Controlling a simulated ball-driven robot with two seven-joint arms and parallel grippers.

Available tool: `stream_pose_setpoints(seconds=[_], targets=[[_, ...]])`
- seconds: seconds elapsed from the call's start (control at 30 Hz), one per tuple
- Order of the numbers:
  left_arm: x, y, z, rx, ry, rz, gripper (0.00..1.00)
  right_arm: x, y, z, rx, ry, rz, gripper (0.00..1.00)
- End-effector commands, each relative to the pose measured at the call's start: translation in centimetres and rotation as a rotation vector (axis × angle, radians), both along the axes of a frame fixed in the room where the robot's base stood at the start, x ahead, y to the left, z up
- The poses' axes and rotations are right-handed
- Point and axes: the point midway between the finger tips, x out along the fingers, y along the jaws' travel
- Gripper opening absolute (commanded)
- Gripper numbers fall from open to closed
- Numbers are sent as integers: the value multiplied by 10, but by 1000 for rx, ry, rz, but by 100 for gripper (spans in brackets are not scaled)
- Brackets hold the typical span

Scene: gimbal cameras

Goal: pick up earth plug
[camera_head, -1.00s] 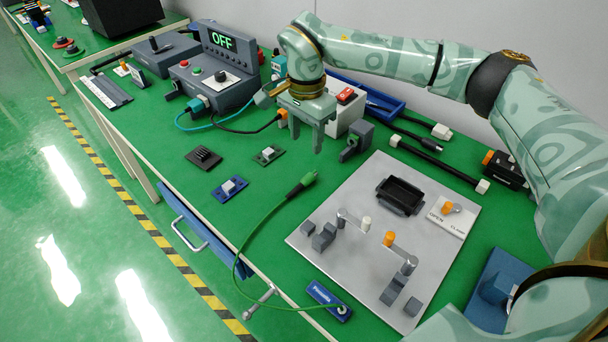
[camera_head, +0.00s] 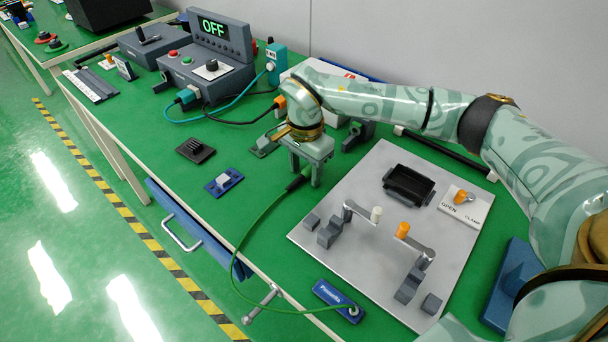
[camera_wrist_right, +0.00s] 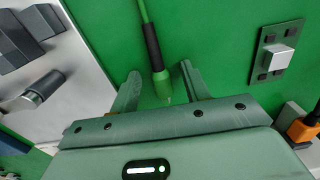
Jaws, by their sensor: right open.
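The earth plug, with a black sleeve (camera_head: 296,183) on a green cable, lies on the green bench top beside the grey plate. Its tip is hidden by my right gripper (camera_head: 305,176) in the head view. In the right wrist view, the black sleeve (camera_wrist_right: 153,48) and green tip (camera_wrist_right: 162,86) point in between the two fingers of my right gripper (camera_wrist_right: 160,72). The fingers are apart, with a gap showing on both sides of the plug. The green cable (camera_head: 243,237) runs to a blue block (camera_head: 326,291) at the bench's front edge. My left gripper is not in view.
The grey plate (camera_head: 375,240) with levers and a black tray (camera_head: 408,186) is right of the gripper. Small blue (camera_head: 223,182) and black (camera_head: 195,150) blocks lie to the left. A control box (camera_head: 205,75) reading OFF stands farther back. An open blue drawer (camera_head: 195,235) juts out in front.

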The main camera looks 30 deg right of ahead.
Motion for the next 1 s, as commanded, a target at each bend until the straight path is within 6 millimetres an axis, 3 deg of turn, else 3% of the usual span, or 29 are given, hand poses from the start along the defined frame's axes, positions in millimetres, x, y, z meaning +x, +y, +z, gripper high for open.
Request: stream_pose_setpoints(seconds=[0.03, 0.2, 0.5, 0.67, 0.8, 1.0], targets=[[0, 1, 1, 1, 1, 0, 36, 0, 0, 1, 0, -1, 0, 47], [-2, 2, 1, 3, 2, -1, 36, 0, 0, 1, 0, 0, 0, 0], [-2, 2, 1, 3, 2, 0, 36, 0, 0, 2, 0, -1, 0, 0], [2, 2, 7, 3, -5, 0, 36, 0, 0, 14, -1, -4, 0, 0], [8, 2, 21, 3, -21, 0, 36, 1, 0, 41, -1, -9, -1, 0], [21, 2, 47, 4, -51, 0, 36, -38, 7, 90, 0, -10, 3, 0]])
